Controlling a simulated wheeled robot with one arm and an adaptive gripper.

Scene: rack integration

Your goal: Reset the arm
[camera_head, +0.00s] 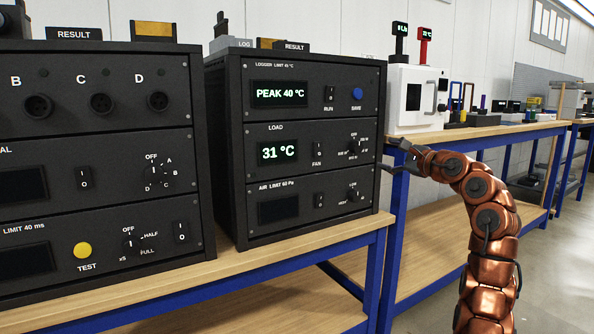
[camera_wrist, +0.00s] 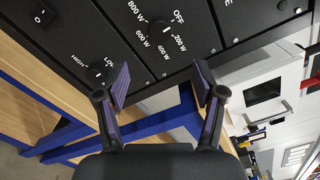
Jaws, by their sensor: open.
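My copper-coloured arm (camera_head: 480,215) rises at the right in the head view and bends left toward the black rack (camera_head: 225,150). My gripper (camera_head: 388,157) is at the rack's right edge, and its fingers are dark and partly hard to make out there. In the wrist view my gripper (camera_wrist: 160,84) is open, with two purple-padded fingers spread wide and nothing between them. The load knob (camera_wrist: 160,33) shows beyond the fingers, apart from them. The low/high knob (camera_wrist: 97,73) is close to the left finger in the picture; I cannot tell whether they touch.
The rack displays read "PEAK 40 °C" (camera_head: 280,94) and "31 °C" (camera_head: 277,152). Another black rack (camera_head: 100,160) stands at the left. A white box (camera_head: 415,98) stands on the bench (camera_head: 480,131) behind my arm. Open floor (camera_head: 560,270) lies at the right.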

